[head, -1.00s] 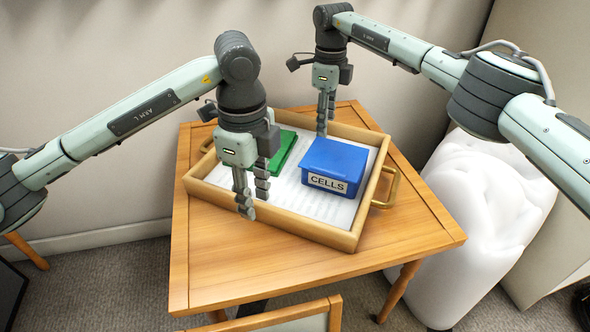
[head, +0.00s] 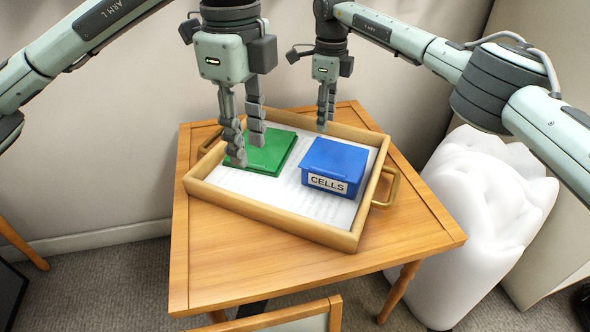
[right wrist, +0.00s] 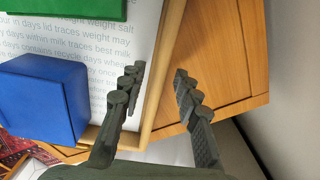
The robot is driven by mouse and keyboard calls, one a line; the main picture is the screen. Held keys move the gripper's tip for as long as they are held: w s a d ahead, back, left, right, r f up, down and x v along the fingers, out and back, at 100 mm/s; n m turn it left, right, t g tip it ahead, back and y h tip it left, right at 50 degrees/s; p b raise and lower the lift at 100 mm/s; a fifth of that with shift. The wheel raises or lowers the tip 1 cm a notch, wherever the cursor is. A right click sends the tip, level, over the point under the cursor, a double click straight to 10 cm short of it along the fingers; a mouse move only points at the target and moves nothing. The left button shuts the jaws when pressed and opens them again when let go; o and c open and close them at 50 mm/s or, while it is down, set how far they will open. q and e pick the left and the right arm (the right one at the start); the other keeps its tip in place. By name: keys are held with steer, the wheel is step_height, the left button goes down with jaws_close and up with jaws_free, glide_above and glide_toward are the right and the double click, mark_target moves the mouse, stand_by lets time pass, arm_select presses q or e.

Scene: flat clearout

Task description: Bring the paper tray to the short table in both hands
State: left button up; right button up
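The paper tray (head: 300,229) is a shallow wooden box with brass handles at its left and right ends. It stands on a square wooden table (head: 240,268). Printed paper, a green flat box (head: 268,155) and a blue box (head: 335,160) labelled CELLS lie in it. My left gripper (head: 245,154) is open and empty over the green box. My right gripper (head: 326,126) is open at the tray's back wall. In the right wrist view its fingers (right wrist: 159,72) appear on either side of the tray's rim, apart from it; their height is unclear. I cannot tell which furniture is the short table.
A lumpy white object (head: 485,210) stands on the carpet right of the table. A wooden frame with a pale panel (head: 290,320) is at the bottom edge. A wooden leg (head: 22,250) shows at left. The wall is close behind.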

step_height(320, 180, up, 10)
stand_by(0.3)
steer(key=shift+s, duration=0.1)
stand_by(0.3)
